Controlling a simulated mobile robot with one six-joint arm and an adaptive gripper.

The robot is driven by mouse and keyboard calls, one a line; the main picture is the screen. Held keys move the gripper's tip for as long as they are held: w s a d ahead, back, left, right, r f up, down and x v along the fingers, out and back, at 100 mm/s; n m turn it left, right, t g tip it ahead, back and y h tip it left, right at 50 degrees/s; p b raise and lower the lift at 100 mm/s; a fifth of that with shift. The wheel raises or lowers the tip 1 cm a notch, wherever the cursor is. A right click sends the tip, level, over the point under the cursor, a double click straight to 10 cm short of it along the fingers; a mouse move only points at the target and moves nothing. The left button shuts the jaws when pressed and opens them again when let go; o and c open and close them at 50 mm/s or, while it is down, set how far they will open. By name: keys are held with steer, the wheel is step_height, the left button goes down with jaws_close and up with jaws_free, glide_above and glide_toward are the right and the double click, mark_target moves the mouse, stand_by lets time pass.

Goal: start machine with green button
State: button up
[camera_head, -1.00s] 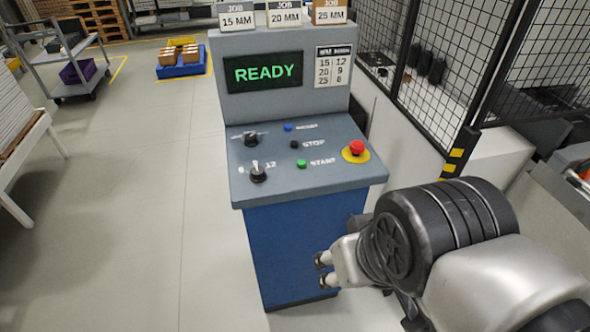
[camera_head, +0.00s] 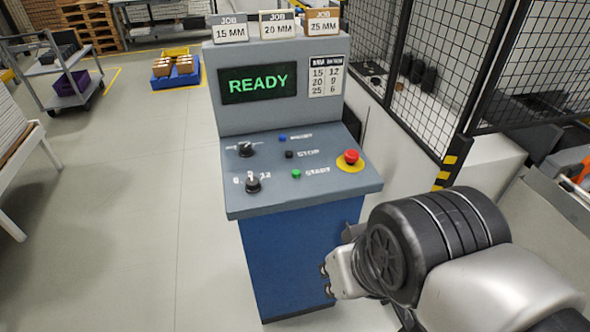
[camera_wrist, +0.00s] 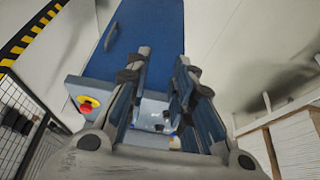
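The control console (camera_head: 298,255) has a blue cabinet and a grey sloped panel; its screen (camera_head: 258,84) reads READY in green. The green START button (camera_head: 296,174) sits at the panel's front middle, below the black STOP button (camera_head: 289,154) and the blue button (camera_head: 282,138). My gripper (camera_head: 326,272) is low at the console's right front, below the panel edge and apart from the button. In the wrist view my gripper (camera_wrist: 162,62) is open and empty, with the blue cabinet (camera_wrist: 150,35) beyond the fingers. I cannot make out the green button there.
A red emergency stop (camera_head: 351,157) on a yellow disc is right of START; it also shows in the wrist view (camera_wrist: 87,105). Two black knobs (camera_head: 253,184) (camera_head: 246,149) are on the left.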

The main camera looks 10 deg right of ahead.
jaws_close()
stand_by(1.2)
